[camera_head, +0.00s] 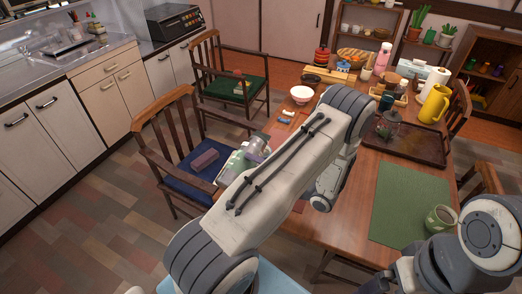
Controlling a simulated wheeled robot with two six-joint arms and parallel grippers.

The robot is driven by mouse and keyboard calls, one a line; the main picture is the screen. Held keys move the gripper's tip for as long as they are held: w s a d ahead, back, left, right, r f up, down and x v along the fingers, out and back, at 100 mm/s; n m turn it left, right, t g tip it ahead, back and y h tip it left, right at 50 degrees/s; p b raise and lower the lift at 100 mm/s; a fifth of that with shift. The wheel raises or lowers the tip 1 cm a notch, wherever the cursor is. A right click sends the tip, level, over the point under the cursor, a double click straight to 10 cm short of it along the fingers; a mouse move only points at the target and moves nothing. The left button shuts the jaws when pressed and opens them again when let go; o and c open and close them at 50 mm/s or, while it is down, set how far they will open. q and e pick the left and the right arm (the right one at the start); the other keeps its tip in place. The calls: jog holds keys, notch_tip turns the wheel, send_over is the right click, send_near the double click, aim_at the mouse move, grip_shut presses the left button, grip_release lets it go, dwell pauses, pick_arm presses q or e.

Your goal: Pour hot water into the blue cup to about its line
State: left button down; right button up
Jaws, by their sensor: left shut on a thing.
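A yellow kettle (435,104) stands upright at the table's far right. A green mug (440,218) stands at the near right, by a green placemat (398,205). My left arm crosses the picture's middle and bends down over the table.
A dark tray (428,150) with a small glass jar lies on the table. A white bowl (302,94), a bread basket and a pink bottle (383,58) stand at the back. Chairs (232,84) line the left side.

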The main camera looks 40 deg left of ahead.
pick_arm(q)
jog(key=shift+w+r, duration=0.15)
jog(key=shift+r, duration=0.05)
dwell(1.0)
jog(key=f+n+b, duration=0.2)
jog(key=f, duration=0.1)
jog(key=shift+s+b, duration=0.4)
jog(key=r+n, duration=0.1)
jog(key=n, duration=0.2)
jog(key=r+n+p, duration=0.1)
jog(key=n, duration=0.2)
jog(key=r+n, duration=0.2)
jog(key=shift+s+n+p, duration=0.35)
jog(key=shift+n+p, duration=0.05)
jog(key=shift+s+f+n+y+b, duration=0.2)
jog(key=shift+n+b, duration=0.25)
jog(key=shift+n, duration=0.55)
jog(key=shift+s+f+n+y+b, duration=0.15)
jog(key=shift+s+n+b, duration=0.2)
jog(key=shift+n, duration=0.65)
